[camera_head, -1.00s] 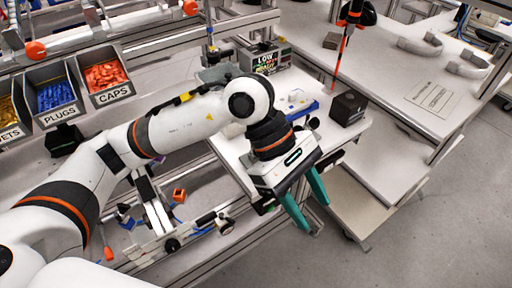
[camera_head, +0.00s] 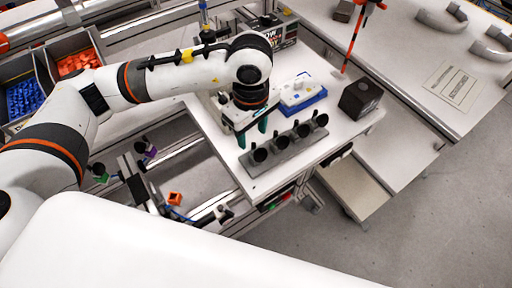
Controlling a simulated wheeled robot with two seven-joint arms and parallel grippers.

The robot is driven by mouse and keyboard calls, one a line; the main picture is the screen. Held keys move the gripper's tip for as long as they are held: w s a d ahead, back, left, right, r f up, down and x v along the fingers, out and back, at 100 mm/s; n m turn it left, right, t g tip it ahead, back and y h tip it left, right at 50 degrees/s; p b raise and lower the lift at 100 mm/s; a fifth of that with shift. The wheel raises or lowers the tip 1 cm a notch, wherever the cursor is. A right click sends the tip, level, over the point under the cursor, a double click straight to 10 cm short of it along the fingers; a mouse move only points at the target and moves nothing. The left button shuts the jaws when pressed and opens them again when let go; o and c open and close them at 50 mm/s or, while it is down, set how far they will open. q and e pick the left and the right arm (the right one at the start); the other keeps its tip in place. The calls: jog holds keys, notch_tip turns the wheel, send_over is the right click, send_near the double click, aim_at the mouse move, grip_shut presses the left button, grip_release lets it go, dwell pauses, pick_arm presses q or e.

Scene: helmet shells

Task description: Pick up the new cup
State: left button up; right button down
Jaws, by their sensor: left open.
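Several dark round cups stand in a row on a grey rack (camera_head: 268,168) on the white table; among them are a left-end cup (camera_head: 260,155) and a right-end cup (camera_head: 322,119). I cannot tell which one is the new cup. My left gripper (camera_head: 252,134) points down with its teal fingers apart, just behind the left end of the rack. It looks empty, and I cannot tell whether its fingers touch anything. My right gripper is not in view.
A blue tray (camera_head: 309,103) with a white item lies behind the rack. A black box (camera_head: 360,98) stands to the right. A lettered box (camera_head: 283,33) stands at the back. An orange cube (camera_head: 174,198) lies lower left, near rails.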

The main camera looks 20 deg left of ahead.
aim_at(253, 144)
pick_arm(q)
jog(key=shift+w+f, duration=0.15)
jog(key=shift+f, duration=0.25)
jog(key=f+p, duration=0.2)
jog(key=shift+s+d+f+p, duration=0.15)
jog(key=shift+s+f+p, duration=0.1)
jog(key=shift+f+p, duration=0.05)
notch_tip(253, 144, down, 2)
jog(key=shift+f, duration=0.3)
jog(key=shift+w, duration=0.1)
jog(key=c, duration=0.9)
grip_shut()
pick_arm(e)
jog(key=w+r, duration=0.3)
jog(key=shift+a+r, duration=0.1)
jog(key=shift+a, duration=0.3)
